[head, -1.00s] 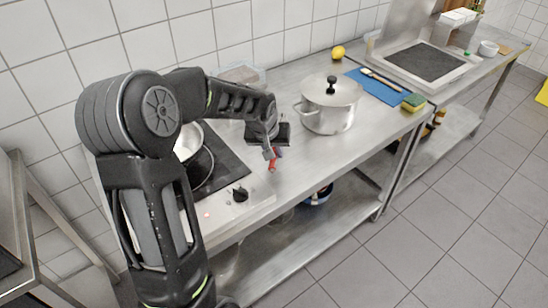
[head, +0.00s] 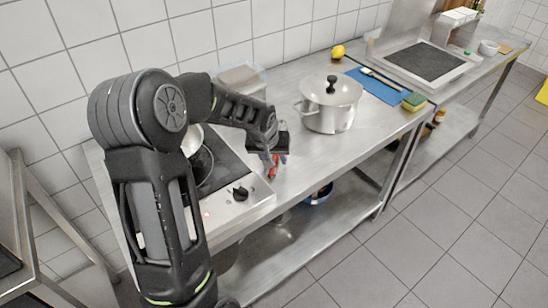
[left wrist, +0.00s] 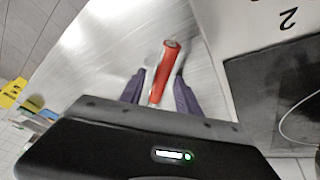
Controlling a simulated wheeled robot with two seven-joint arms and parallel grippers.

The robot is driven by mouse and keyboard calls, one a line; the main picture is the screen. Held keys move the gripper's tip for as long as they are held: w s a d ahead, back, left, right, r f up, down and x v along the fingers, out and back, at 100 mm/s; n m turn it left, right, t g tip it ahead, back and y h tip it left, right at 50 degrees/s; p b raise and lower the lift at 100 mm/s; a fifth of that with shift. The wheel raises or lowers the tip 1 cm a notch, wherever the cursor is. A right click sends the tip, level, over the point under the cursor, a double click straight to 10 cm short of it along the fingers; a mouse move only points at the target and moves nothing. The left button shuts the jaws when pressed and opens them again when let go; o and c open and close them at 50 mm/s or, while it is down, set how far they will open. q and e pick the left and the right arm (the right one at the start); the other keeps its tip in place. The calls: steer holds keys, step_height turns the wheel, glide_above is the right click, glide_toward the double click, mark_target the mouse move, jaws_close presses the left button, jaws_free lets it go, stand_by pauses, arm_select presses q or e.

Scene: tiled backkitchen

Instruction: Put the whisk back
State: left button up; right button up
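A tool with a red handle (left wrist: 168,58), probably the whisk, shows in the left wrist view; its handle also shows in the head view (head: 272,172). It is over or on the steel counter, right of the hob. A silvery part runs from the handle back toward my gripper body, which hides the rest. My left gripper (left wrist: 161,78) has its two dark fingers apart, one on each side of the tool, with a visible gap on the left. In the head view, my left gripper (head: 277,156) points down beside the hob. My right gripper is not in view.
A lidded steel pot (head: 330,112) stands just right of my left gripper. The black hob (head: 225,165) with a pan lies left. A clear container (head: 243,78) is behind. A blue board (head: 378,86), lemon (head: 338,51) and sponge (head: 413,101) are farther right. The counter's front strip is clear.

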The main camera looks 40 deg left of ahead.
arm_select(q)
steer(key=shift+r, duration=0.15)
steer(key=v, duration=1.1)
steer(key=shift+s+r, duration=0.3)
steer(key=shift+r, duration=0.05)
